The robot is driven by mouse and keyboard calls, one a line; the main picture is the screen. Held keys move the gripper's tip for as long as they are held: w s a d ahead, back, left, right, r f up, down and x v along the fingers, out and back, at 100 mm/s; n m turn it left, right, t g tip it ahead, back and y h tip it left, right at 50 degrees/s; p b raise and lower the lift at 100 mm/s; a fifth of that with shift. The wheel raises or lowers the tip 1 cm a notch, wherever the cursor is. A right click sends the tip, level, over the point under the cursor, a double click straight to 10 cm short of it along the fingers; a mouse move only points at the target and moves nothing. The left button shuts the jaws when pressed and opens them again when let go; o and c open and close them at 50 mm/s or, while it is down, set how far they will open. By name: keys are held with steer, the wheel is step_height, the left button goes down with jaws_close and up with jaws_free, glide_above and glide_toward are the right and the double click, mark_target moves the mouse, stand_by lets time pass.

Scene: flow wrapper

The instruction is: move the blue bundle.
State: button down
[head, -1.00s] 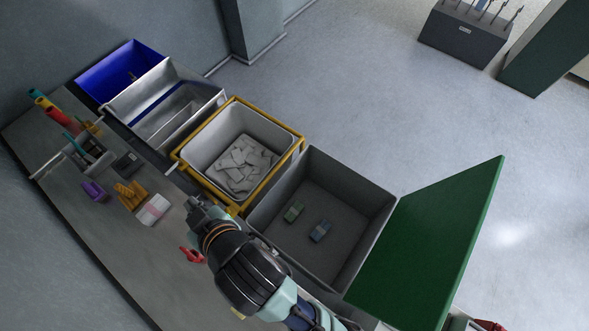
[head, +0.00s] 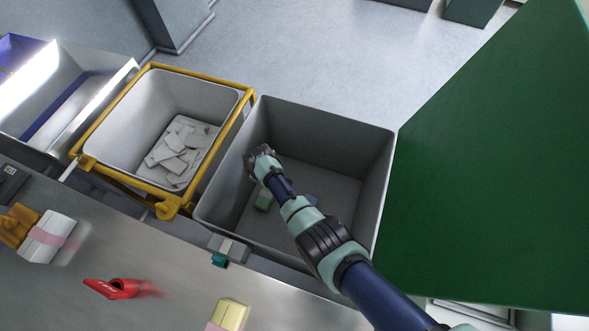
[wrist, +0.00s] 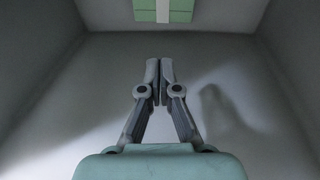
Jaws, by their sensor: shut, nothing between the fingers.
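In the wrist view, the green bundle with a white band (wrist: 148,14) is cut off by the top edge. My gripper (wrist: 159,64) is shut and empty, with its fingertips together, inside or over the grey bin. Its fingertips are not clear in the head view. The blue bundle does not show in the wrist view.
A yellow-framed bin (head: 246,88) with pale scraps stands left of the grey bin. A large green panel (head: 490,170) rises on the right. A red tool (head: 115,288), a yellow bundle (head: 231,313) and a white bundle with a pink band (head: 47,238) lie on the metal table.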

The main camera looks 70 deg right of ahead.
steer(key=shift+g+y, duration=0.7)
steer(key=shift+g, duration=0.2)
steer(key=s+f+b, duration=0.3)
steer(key=f+b, duration=0.2)
steer(key=f, duration=0.3)
steer(key=s+d+f+b, duration=0.1)
steer(key=s+f+b, duration=0.1)
steer(key=f+b, duration=0.3)
steer(key=s+d+f+b, duration=0.1)
steer(key=s+f+b, duration=0.2)
steer(key=f, duration=0.8)
steer(key=shift+s+d+f+b, duration=0.15)
steer(key=shift+s+b, duration=0.2)
steer(key=shift+b, duration=1)
steer(key=s+r+p, duration=0.1)
steer(key=r+p, duration=0.1)
steer(key=p, duration=0.1)
steer(key=shift+s, duration=0.1)
steer(key=shift+s+f+p, duration=0.25)
steer(key=shift+s+p, duration=0.45)
steer(key=shift+s, duration=0.5)
steer(key=shift+s+f, duration=0.1)
steer(key=shift+s, duration=0.1)
steer(key=shift+f, duration=0.1)
